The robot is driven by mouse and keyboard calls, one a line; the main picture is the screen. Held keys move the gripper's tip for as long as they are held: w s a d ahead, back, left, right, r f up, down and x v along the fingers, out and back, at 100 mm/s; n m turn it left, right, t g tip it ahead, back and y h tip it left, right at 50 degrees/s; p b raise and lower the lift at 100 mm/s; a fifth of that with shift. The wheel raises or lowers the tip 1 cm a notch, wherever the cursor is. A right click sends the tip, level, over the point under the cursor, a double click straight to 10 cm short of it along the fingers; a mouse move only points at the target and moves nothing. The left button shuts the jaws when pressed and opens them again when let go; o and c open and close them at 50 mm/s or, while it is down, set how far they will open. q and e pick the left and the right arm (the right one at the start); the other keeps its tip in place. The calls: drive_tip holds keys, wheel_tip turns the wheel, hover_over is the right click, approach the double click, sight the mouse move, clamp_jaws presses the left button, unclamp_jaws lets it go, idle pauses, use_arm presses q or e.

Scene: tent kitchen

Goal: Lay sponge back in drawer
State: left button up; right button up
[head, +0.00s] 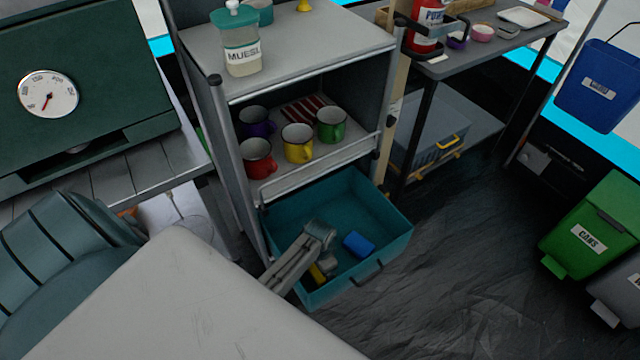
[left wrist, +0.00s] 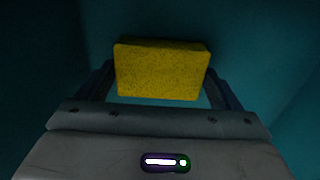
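The teal drawer (head: 397,232) is pulled open below the shelf cabinet. My left gripper (head: 325,272) reaches down into its near left part. A yellow sponge (head: 316,274) is partly hidden by the gripper in the head view. In the left wrist view the yellow sponge (left wrist: 160,70) sits between the two fingers (left wrist: 160,88), which meet its left and right edges. The teal drawer inside surrounds it. I cannot tell whether the sponge touches the drawer floor. A blue block (head: 358,243), possibly another sponge, lies in the drawer to the right of my gripper. My right gripper is not in view.
Several enamel mugs, such as a yellow one (head: 297,143), stand on the shelf above the drawer. A muesli jar (head: 241,55) stands on top of the cabinet. A green bin (head: 590,228) is at the right. The dark floor right of the drawer is clear.

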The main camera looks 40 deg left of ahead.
use_arm(q)
drive_tip(key=shift+o, duration=1)
wheel_tip(320, 180, up, 12)
drive_tip(key=p, duration=0.3)
drive_tip(key=s+r+n+t+y, duration=0.1)
drive_tip(key=s+r+n+t, duration=0.2)
drive_tip(key=s+r, duration=1.2)
drive_tip(key=shift+s+n+t, duration=0.3)
drive_tip(key=shift+s, duration=0.95)
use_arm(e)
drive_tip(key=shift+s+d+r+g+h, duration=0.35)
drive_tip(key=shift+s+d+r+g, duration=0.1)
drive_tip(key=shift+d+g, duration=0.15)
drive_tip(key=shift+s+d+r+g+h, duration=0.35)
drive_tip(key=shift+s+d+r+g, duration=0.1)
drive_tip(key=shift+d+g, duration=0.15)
use_arm(q)
drive_tip(key=shift+d, duration=0.1)
